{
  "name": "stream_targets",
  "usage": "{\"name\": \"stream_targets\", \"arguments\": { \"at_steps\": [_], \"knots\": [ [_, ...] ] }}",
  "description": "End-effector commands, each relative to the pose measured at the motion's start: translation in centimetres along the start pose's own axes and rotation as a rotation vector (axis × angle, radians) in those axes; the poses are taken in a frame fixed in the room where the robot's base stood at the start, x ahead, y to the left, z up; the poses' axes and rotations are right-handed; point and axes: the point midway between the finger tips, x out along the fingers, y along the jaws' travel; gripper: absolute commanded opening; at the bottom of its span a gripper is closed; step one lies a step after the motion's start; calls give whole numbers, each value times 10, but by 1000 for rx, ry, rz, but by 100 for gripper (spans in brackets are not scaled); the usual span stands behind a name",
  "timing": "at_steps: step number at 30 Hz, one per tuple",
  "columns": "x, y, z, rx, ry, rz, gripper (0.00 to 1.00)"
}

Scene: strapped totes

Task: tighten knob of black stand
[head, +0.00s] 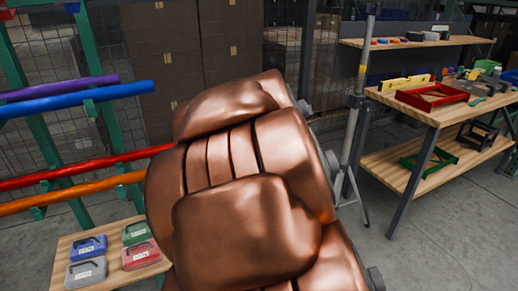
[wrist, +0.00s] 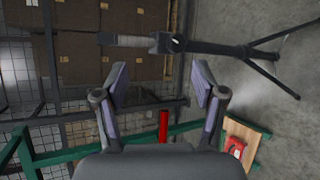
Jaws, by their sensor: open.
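A dark tripod stand shows in the wrist view (wrist: 215,47), lying sideways across the top of the picture with its legs spread to the right. A small knob (wrist: 176,42) sits on its collar. In the head view the stand (head: 351,135) is upright behind my copper arm and looks greyer, with a yellow band high on its pole; part of its base is hidden. My gripper (wrist: 160,80) is open and empty, its fingers wide apart. The stand's collar is beyond the fingertips, apart from them. The head view does not show my gripper.
A wooden workbench (head: 421,107) with a red tray (head: 432,97) stands at the right. At the left, a green rack (head: 88,45) holds coloured pipes above a board (head: 64,246) with several small cases. Brown boxes (head: 180,50) stand behind. Floor at the lower right is clear.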

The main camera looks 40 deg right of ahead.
Motion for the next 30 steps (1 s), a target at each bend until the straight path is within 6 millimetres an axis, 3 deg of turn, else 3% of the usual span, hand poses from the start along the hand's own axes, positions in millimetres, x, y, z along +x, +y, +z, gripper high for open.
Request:
{"name": "stream_targets", "arguments": {
  "at_steps": [1, 3, 8, 15, 23, 30],
  "knots": [
    [20, -12, 4, -86, -15, 47, 70],
    [36, -9, 9, -222, -27, 120, 70],
    [69, -8, 14, -544, -54, 276, 70],
    [110, -34, 2, -1018, -79, 483, 70],
    [133, -70, -16, -1352, -79, 646, 70],
    [137, -76, -23, -1432, -78, 697, 70]
  ]
}}
